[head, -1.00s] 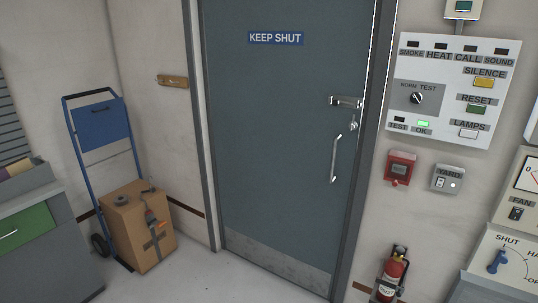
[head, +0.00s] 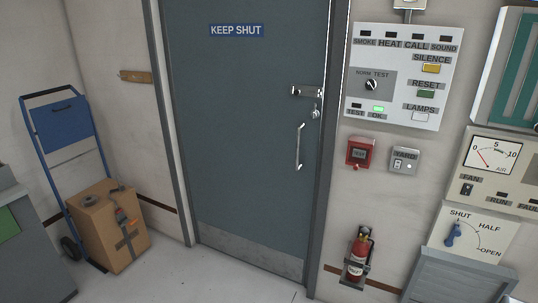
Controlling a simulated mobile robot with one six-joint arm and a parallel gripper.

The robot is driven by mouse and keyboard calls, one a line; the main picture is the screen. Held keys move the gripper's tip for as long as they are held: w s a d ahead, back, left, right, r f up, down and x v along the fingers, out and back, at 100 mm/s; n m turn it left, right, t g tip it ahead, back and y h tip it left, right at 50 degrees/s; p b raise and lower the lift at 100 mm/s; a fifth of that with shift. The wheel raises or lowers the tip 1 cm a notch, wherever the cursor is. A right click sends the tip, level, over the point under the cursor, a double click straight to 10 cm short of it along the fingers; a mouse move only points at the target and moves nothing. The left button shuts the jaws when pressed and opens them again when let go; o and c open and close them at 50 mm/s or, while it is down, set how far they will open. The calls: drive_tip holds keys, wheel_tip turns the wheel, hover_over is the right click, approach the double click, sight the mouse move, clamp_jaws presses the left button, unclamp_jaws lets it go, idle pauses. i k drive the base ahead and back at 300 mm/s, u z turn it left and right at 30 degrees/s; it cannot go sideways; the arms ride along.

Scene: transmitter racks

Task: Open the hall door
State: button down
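The hall door (head: 235,140) is a grey-green door with a blue "KEEP SHUT" sign (head: 236,30), and it stands closed in its grey frame in the head view. On its right side are a metal bolt or latch (head: 306,91), a small lock fitting (head: 316,112) below it, and a vertical silver pull handle (head: 299,147). I cannot tell whether the latch is engaged. My gripper is not in view.
A blue hand truck (head: 66,130) with a cardboard box (head: 108,228) stands left of the door. A fire extinguisher (head: 359,252) hangs low on the right, below an alarm panel (head: 402,75). A control cabinet (head: 490,185) is at far right. The floor before the door is clear.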

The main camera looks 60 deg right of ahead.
sight(251, 145)
drive_tip(key=z, duration=0.75)
drive_tip(key=k, duration=0.15)
drive_tip(key=u, duration=2.65)
drive_tip(key=k, duration=0.45)
drive_tip(key=z, duration=0.6)
drive_tip(key=k, duration=0.9)
drive_tip(key=z, duration=0.9)
drive_tip(key=i, duration=1.35)
drive_tip(key=z, duration=0.15)
